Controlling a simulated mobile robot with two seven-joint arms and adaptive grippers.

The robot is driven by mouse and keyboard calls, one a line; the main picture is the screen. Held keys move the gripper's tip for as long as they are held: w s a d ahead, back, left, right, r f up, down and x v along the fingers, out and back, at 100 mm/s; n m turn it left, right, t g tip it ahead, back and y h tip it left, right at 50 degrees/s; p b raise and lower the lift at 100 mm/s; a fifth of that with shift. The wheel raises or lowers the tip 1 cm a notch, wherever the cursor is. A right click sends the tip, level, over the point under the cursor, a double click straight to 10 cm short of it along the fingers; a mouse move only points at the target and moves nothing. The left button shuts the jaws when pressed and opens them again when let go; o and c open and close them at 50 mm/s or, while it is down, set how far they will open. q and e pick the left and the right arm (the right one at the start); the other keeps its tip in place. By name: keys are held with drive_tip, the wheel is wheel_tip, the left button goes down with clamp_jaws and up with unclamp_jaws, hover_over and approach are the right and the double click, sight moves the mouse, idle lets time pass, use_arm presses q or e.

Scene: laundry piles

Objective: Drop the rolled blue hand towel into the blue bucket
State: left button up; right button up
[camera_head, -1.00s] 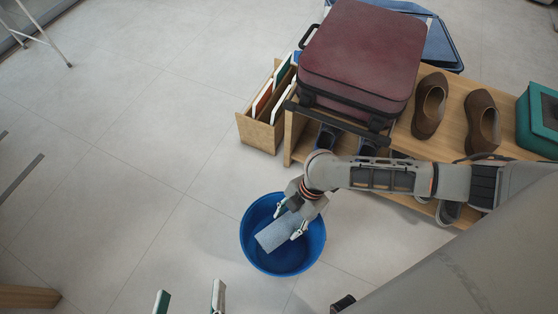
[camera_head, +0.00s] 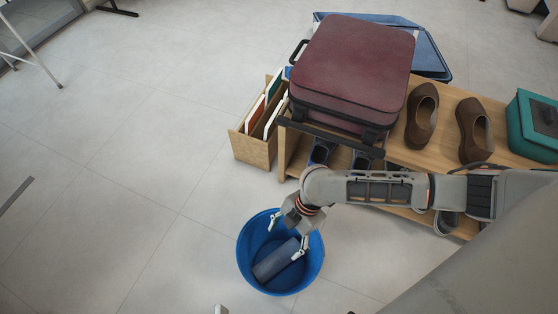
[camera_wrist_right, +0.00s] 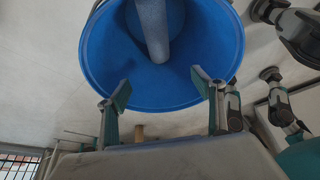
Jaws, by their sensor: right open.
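The rolled blue-grey hand towel (camera_head: 274,261) lies inside the blue bucket (camera_head: 246,264), which stands on the floor left of the bench. My right gripper (camera_head: 287,236) is over the bucket with its fingers apart and nothing between them. In the right wrist view the towel (camera_wrist_right: 153,30) shows inside the bucket (camera_wrist_right: 215,45), beyond the open fingertips (camera_wrist_right: 162,90) and apart from them. Only a small tip of my left gripper (camera_head: 220,309) shows at the bottom edge of the head view, so its opening is hidden.
A wooden bench (camera_head: 449,98) carries a maroon suitcase (camera_head: 355,65), brown shoes (camera_head: 422,113) and a teal box (camera_head: 535,125). More shoes sit on its lower shelf. A wooden file box (camera_head: 252,148) stands at its left end. The floor left of the bucket is clear.

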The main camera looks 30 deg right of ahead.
drive_tip(key=v, duration=1.1)
drive_tip(key=shift+r, duration=0.35)
use_arm(q)
drive_tip(key=shift+w+r, duration=0.1)
use_arm(e)
drive_tip(key=shift+w, duration=0.1)
